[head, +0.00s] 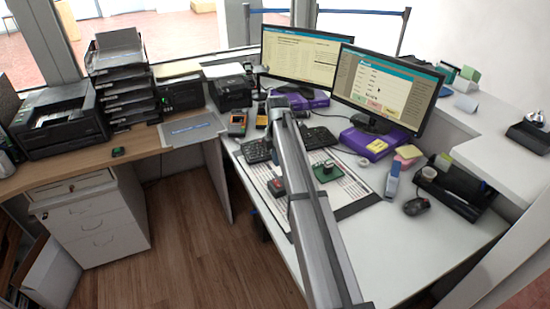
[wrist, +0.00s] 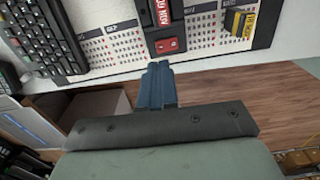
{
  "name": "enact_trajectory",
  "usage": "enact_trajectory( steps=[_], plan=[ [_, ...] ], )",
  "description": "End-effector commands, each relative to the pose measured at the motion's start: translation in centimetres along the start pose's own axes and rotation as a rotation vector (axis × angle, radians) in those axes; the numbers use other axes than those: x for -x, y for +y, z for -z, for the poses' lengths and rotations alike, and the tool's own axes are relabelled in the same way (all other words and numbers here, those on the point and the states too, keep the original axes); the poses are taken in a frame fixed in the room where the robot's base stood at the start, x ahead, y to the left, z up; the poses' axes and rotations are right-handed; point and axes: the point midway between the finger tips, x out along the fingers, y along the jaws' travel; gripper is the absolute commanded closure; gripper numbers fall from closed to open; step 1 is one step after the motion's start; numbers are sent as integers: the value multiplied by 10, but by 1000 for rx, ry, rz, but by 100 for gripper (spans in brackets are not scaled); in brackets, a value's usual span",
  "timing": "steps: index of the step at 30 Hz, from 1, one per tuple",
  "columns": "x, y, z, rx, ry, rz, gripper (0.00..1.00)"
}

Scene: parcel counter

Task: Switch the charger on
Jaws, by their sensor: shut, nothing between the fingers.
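The charger (wrist: 161,17) is a dark block with a white-lettered label, on the printed desk mat at the top of the wrist view. A red rocker switch (wrist: 167,45) sits at its near end; I cannot tell its position. In the head view, a small red and black block (head: 276,187) on the mat looks like the same charger. My gripper (wrist: 160,68) has blue fingers, shut and empty. Their tips appear just below the red switch in the wrist view; whether they touch it is unclear.
A keyboard (wrist: 42,33) lies left of the charger, and a yellow and dark block (wrist: 238,22) lies to its right. A green block (head: 326,170) is on the mat. Two monitors (head: 386,88) stand behind. The desk edge drops to a wooden floor (head: 190,230).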

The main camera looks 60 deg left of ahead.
Motion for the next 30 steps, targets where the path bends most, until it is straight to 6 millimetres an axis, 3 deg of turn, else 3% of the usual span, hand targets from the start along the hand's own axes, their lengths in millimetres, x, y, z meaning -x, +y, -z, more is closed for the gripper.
enact_trajectory(
  steps=[10, 30],
  plan=[
    [-9, 6, 7, 17, -3, -4, 100],
    [-68, 6, 6, 15, -2, -5, 100]
  ],
)
